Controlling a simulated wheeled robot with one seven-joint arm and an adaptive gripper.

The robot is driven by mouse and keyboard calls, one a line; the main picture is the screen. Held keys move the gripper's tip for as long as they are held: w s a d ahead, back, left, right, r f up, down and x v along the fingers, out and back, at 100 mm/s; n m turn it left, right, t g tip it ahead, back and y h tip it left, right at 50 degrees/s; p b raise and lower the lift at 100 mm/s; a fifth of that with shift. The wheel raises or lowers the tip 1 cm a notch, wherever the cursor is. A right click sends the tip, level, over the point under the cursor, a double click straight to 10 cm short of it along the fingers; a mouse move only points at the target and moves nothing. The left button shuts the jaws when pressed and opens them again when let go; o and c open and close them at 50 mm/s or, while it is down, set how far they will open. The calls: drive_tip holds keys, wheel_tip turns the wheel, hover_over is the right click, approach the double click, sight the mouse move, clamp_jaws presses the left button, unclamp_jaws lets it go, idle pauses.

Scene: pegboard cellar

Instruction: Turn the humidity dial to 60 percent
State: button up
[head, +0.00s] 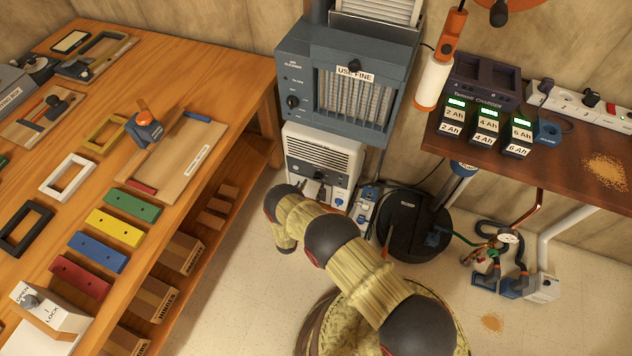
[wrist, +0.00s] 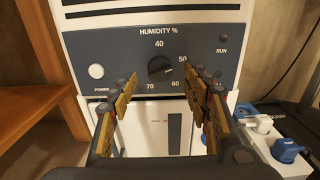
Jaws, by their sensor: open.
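The humidity dial (wrist: 160,69) is a round black knob on the dark panel of a white dehumidifier (head: 326,150). Around it are the marks 40 at the top, 50 at right, 60 at lower right and 70 at lower left. A small pale mark on the knob seems to point right, between 50 and 60, but it is too small to be sure. My gripper (wrist: 163,88) is open and empty, in front of the panel. Its fingers show left and right of the dial, apart from it.
A white power button (wrist: 96,71) and a run light (wrist: 223,38) flank the dial. A grey-blue air cleaner (head: 345,85) sits above the dehumidifier. A wooden workbench (head: 235,105) stands at left.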

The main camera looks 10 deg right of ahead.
sight(318, 177)
drive_tip(key=shift+b+x, duration=0.5)
drive_tip(key=shift+x, duration=1.6)
drive_tip(key=c, duration=1.1)
drive_tip(key=shift+m, duration=0.3)
drive_tip(key=m, duration=1.3)
drive_tip(key=shift+s+d+f, duration=0.15)
drive_tip(key=shift+d, duration=0.05)
drive_tip(key=o, duration=1.1)
